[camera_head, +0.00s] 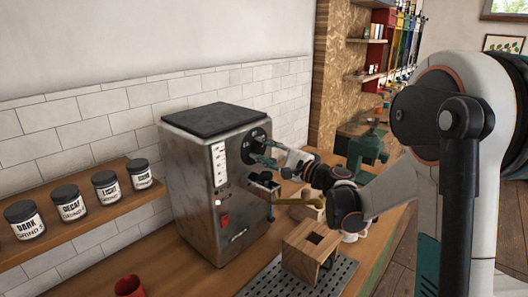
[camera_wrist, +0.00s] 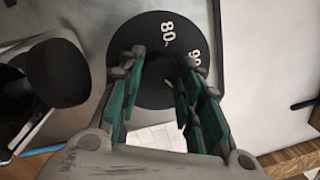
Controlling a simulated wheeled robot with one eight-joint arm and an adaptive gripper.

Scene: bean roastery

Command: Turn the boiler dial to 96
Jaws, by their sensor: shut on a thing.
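The boiler (camera_head: 190,180) is a worn metal box with a dark top, standing on the wooden counter. Its dial (camera_head: 252,140) is a round black disc high on the front face, partly hidden by my gripper (camera_head: 268,157). In the wrist view the dial (camera_wrist: 150,30) shows a white 80 near its top and another number starting with 9 to the right, partly hidden by a finger. My gripper (camera_wrist: 160,75) has its green-padded fingers on both sides of the dial's middle and is shut on it. The pointer and exact setting cannot be made out.
Below the dial are a portafilter handle (camera_head: 298,202) and a red switch (camera_head: 225,220). A wooden stand (camera_head: 308,250) is on the counter in front. A red cup (camera_head: 128,286) is at lower left; labelled jars (camera_head: 72,202) line the left shelf. A green grinder (camera_head: 368,150) stands behind.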

